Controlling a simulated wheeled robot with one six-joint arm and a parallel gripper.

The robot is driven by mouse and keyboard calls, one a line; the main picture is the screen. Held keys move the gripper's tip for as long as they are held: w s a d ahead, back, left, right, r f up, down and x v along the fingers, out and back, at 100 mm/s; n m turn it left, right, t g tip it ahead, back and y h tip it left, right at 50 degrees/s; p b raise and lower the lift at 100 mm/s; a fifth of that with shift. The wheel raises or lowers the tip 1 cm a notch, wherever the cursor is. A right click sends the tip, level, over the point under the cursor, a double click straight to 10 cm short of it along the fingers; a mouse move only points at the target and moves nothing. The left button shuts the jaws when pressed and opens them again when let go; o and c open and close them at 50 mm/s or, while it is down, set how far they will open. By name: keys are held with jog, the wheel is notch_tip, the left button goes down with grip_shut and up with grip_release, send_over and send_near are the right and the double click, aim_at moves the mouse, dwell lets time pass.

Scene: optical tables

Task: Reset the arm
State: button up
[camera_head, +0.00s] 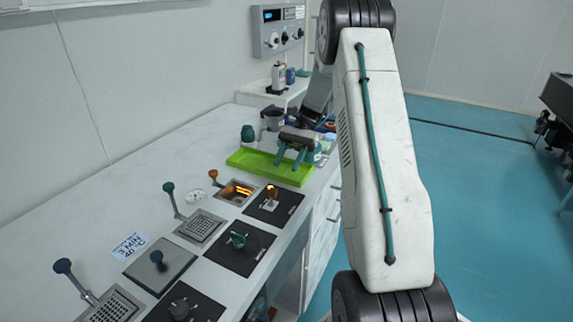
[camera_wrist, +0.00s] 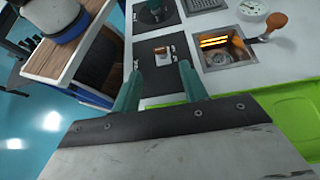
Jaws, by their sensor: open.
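My gripper (camera_head: 293,158) is above the right-hand part of the long white bench, over the right end of a green tray (camera_head: 250,160). Its two teal fingers are apart with nothing between them. In the wrist view my gripper (camera_wrist: 158,85) points toward a black plate with a small knob (camera_wrist: 161,51), and the fingers stand apart there too. The green tray shows at the right of that view (camera_wrist: 290,117). My white arm with a teal cable rises across the middle of the head view and hides part of the bench's right end.
The bench (camera_head: 120,200) carries black plates with knobs (camera_head: 238,240), levers (camera_head: 170,190), grates and a glowing orange heater (camera_head: 237,190). Behind the tray stand a teal-topped jar (camera_head: 248,134) and a mug (camera_head: 272,117). A control box (camera_head: 279,28) hangs on the wall. Open blue floor (camera_head: 480,200) lies right.

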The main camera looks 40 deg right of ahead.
dwell(0.4)
jog(key=shift+s+a+f+n+h, duration=0.2)
jog(key=shift+s+f+n+h, duration=0.3)
jog(key=shift+s+f, duration=0.6)
jog(key=s+a+r+n+t+h, duration=0.3)
jog(key=s+a+r+n+h, duration=0.2)
jog(key=s+a+r, duration=0.3)
jog(key=s+a+r+n+t+h, duration=0.3)
jog(key=s+a+r+n+h, duration=0.2)
jog(key=s+a, duration=0.8)
jog(key=s+r+n, duration=0.2)
jog(key=s+r, duration=0.1)
jog(key=shift+s+a+r+n, duration=0.2)
jog(key=shift+s+r+n, duration=0.05)
jog(key=shift+r+n, duration=0.1)
